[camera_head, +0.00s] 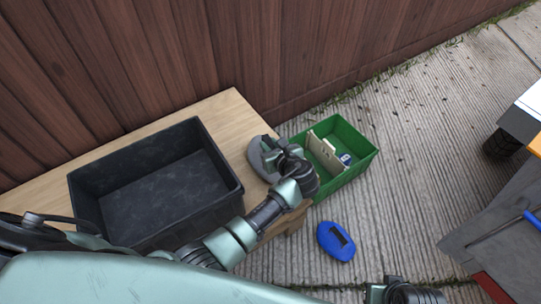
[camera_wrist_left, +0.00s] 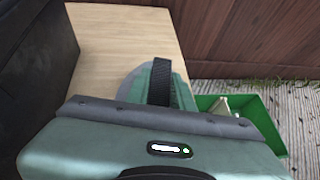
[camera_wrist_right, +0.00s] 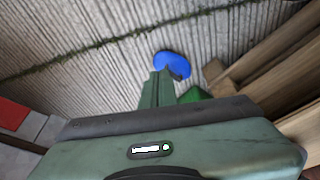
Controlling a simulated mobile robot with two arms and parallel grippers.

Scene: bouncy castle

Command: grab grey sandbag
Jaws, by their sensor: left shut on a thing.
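The grey sandbag (camera_head: 257,158) is a rounded grey bag at the right end of the wooden table. In the left wrist view the grey sandbag (camera_wrist_left: 128,86) shows only in part, with a black strap standing up at my fingers. My left gripper (camera_head: 274,158) is shut on it; in the left wrist view the gripper (camera_wrist_left: 168,84) covers much of the bag. I cannot tell whether the bag touches the tabletop. My right gripper (camera_wrist_right: 160,84) has its fingers together with nothing seen between them, above the ground.
A black open crate (camera_head: 150,185) stands on the wooden table (camera_head: 235,110), left of the sandbag. A green crate (camera_head: 350,178) holding a beige item stands beyond the table's right end. A blue sandbag (camera_head: 336,241) lies on the concrete. A brown wooden fence (camera_head: 200,50) runs behind.

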